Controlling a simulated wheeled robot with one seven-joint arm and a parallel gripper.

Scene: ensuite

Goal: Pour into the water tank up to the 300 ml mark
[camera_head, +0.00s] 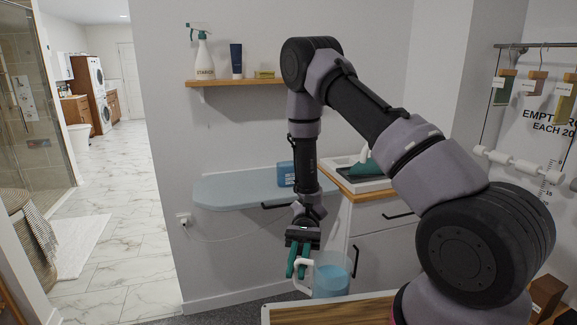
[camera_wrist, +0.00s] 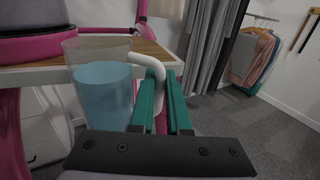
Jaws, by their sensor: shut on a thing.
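My gripper (camera_head: 298,262) is shut on the white handle (camera_head: 303,272) of a clear jug (camera_head: 331,258). The jug holds blue liquid (camera_head: 330,281), and stands about upright beside the green fingers. In the wrist view, the jug (camera_wrist: 97,46) is left of my gripper (camera_wrist: 162,100), and its liquid (camera_wrist: 103,95) fills a large part of it. A green and white appliance (camera_head: 362,170) sits in a white tray on the wooden-topped cabinet; I cannot tell whether it includes the water tank. The 300 ml mark is too small to make out.
A pale blue ironing board (camera_head: 235,190) juts from the wall with a blue container (camera_head: 286,174) on it. A cabinet (camera_head: 385,232) stands right of it. A wall shelf (camera_head: 235,82) holds a spray bottle (camera_head: 201,55). A wooden tabletop (camera_head: 330,312) is close in front. Floor at left is open.

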